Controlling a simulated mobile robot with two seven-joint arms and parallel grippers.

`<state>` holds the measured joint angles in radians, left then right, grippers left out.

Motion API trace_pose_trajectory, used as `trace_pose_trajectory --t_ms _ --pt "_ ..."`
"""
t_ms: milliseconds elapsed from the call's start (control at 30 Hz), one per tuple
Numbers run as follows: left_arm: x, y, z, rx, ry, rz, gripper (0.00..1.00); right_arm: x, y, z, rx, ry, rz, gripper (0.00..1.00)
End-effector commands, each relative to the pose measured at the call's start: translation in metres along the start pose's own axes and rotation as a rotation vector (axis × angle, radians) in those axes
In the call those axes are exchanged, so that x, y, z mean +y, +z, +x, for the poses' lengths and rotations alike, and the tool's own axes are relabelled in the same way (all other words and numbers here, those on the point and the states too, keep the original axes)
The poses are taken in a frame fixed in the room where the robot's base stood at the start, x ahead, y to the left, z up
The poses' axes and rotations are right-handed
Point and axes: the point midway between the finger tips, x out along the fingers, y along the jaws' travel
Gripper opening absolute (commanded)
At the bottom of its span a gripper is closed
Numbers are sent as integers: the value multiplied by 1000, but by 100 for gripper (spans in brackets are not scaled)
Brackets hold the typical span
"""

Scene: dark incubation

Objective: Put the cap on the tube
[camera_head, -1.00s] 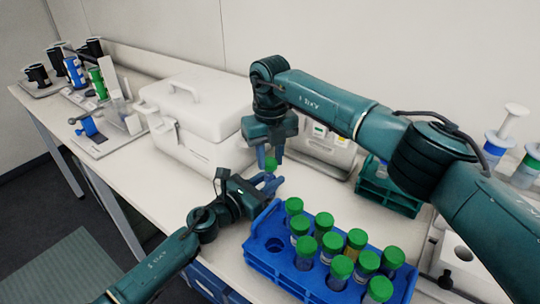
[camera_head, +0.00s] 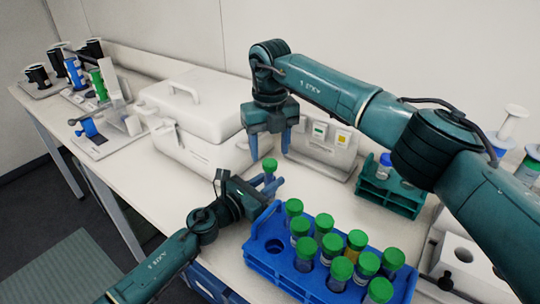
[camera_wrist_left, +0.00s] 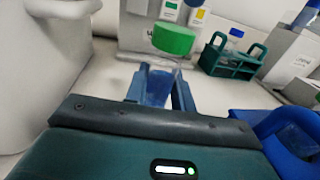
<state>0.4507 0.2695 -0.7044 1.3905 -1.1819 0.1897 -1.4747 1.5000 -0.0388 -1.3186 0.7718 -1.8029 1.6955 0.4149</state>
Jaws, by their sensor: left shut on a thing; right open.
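My left gripper (camera_head: 266,186) is shut on a clear tube (camera_wrist_left: 161,84) and holds it upright above the bench, left of the blue rack. A green cap (camera_head: 270,164) is at the top of this tube; it also shows in the left wrist view (camera_wrist_left: 173,40). I cannot tell if it is screwed down. My right gripper (camera_head: 271,150) is open, with its fingers pointing down just above the cap and nothing between them.
A blue rack (camera_head: 262,262) with several green-capped tubes stands at the front. A white box (camera_head: 190,120) stands behind my left gripper. A green rack (camera_head: 388,198) with a blue-capped bottle is at the right, near a white device (camera_head: 322,150).

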Motion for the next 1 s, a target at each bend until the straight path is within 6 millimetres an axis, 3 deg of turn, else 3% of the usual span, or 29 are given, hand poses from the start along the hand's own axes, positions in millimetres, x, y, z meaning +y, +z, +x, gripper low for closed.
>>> trace_pose_trajectory --t_ms 200,400,833,867,1000 --pt "0 0 0 1 0 0 0 0 1 -50 -4 -2 0 54" --pt "0 0 0 1 0 0 0 0 0 -79 -1 -1 2 54" --pt "0 0 0 1 0 0 0 0 0 -88 0 0 0 54" --pt "0 0 0 1 0 0 27 0 0 -88 0 0 0 54" --pt "0 0 0 1 0 0 39 0 0 -88 0 0 0 54"
